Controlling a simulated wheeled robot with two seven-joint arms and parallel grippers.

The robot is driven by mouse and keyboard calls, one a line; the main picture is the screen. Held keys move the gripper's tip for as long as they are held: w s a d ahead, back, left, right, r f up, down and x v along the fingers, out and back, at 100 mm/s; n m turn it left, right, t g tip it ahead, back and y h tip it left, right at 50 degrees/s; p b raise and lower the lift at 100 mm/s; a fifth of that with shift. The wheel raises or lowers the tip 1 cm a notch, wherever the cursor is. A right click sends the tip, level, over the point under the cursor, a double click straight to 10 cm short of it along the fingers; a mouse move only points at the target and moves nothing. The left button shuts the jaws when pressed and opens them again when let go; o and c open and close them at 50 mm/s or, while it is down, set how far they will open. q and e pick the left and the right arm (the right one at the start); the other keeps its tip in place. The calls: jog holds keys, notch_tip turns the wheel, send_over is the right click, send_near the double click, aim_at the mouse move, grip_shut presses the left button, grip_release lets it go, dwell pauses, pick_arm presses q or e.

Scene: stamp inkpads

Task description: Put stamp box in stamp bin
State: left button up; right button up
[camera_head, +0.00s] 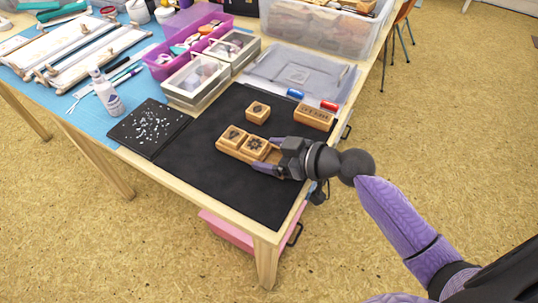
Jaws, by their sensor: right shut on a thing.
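A wooden stamp box (228,150) with dark-printed stamp blocks in it lies at the middle of the black mat (230,185). My right gripper (262,154) comes in from the right and is shut on the box's right end, one finger on the far side and one on the near side. The box looks level and low over the mat; I cannot tell whether it touches it. A large clear plastic bin (310,29) with wooden stamps in it stands at the back; which container is the stamp bin is not clear. My left gripper is out of view.
Loose wooden stamps (258,112) and a longer one (315,117) lie beyond the box. A black speckled pad (149,128), a white bottle (107,93), clear-lidded boxes (196,80), a purple tray (160,69) and a grey folder (298,77) stand around. The front mat is clear.

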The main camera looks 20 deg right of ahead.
jog(key=shift+r, duration=0.15)
jog(key=o, duration=1)
